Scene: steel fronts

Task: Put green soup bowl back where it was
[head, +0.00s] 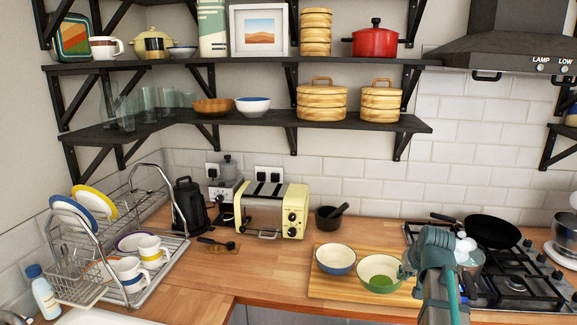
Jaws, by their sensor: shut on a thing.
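My own arm hides the fingertips and the board's right end. I cannot tell whether the bowl rests on the board or is slightly above it. A blue bowl (336,259) with a cream inside stands on the board just left of the green one.
A gas hob (520,286) with a black pan (490,231) is at the right. A yellow toaster (271,209) and a dark mortar (329,218) stand behind the board. A dish rack (165,262) is at the left. The counter between rack and board is mostly clear.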

